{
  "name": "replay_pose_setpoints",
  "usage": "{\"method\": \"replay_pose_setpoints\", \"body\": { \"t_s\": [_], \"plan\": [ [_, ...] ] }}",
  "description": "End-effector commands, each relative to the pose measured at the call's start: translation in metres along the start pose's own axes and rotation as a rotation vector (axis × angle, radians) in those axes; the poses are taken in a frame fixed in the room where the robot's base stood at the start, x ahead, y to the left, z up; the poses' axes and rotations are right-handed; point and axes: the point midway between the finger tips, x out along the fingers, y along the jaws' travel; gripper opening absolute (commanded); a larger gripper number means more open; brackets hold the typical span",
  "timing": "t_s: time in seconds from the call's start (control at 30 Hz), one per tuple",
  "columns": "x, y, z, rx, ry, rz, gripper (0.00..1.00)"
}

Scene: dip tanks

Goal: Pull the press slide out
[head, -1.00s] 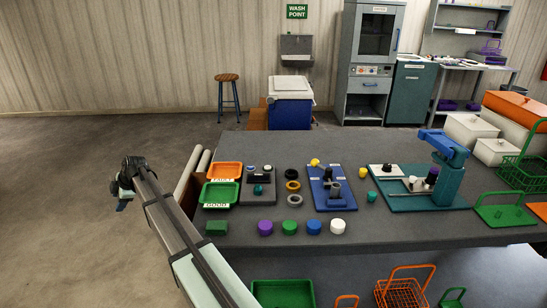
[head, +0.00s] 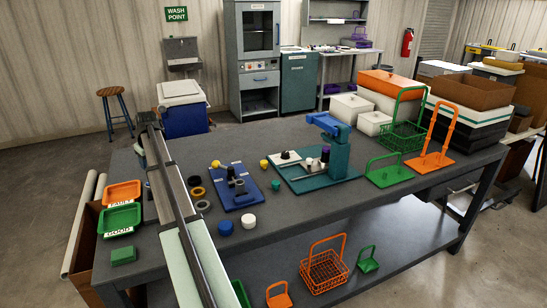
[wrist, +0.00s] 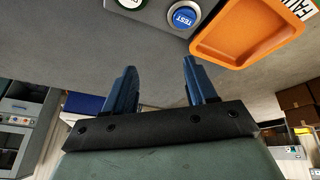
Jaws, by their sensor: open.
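The press is a teal stand (head: 339,155) with a blue head and lever (head: 327,123), on a teal base plate (head: 318,181) right of the table's middle in the head view. A white plate with a black knob (head: 285,157) is at the base's left. I cannot tell which part is the slide. My gripper (wrist: 160,84) is open and empty in the wrist view, near the orange tray and TEST button. It is well left of the press; its fingers are hard to make out in the head view.
The orange tray (head: 123,194) and green tray (head: 119,219) lie at the table's left. The TEST button (wrist: 184,16) is close to my fingers. A blue board (head: 246,201) with a fixture, dark rings and loose caps lies between my arm and the press. Baskets (head: 401,138) stand right.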

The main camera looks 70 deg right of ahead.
Motion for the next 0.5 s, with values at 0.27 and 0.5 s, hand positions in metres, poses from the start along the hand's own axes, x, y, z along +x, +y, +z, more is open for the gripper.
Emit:
{"method": "replay_pose_setpoints", "body": {
  "t_s": [0.27,0.5],
  "plan": [
    [-0.043,0.139,0.088,0.485,-0.083,0.151,0.56],
    [-0.091,0.238,0.179,0.907,-0.125,0.299,0.56]
  ]
}}
